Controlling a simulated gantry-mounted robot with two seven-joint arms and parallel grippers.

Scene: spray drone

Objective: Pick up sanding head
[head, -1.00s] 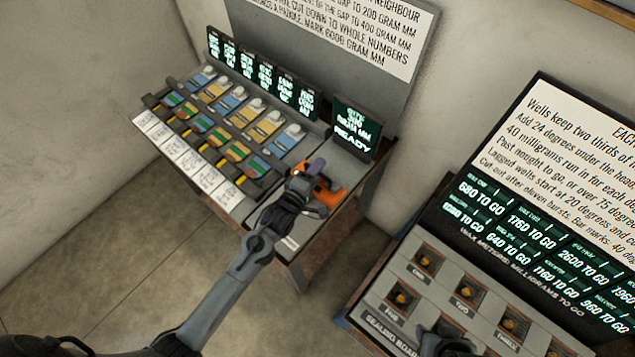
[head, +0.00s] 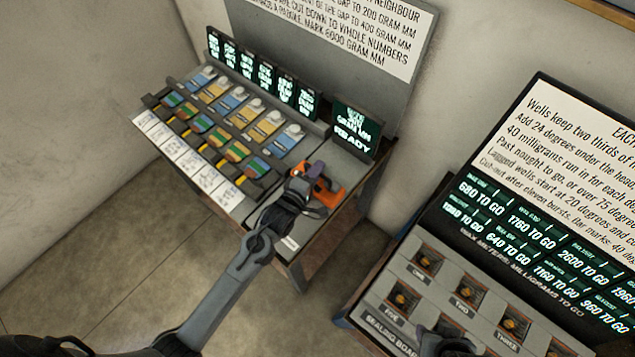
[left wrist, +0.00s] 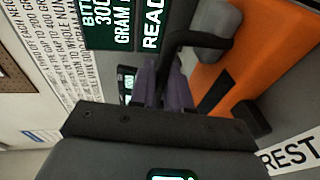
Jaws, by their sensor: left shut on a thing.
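In the left wrist view, the orange body (left wrist: 265,50) fills the upper right, with a black bar and grey knob beside the purple-grey fingers (left wrist: 165,90).
Left of the tool, the bench (head: 290,243) carries a row of blue and yellow paddles (head: 250,120) with small green screens behind. A sealing board (head: 390,320) with several wells stands at the right. Bare floor (head: 130,265) lies at the lower left.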

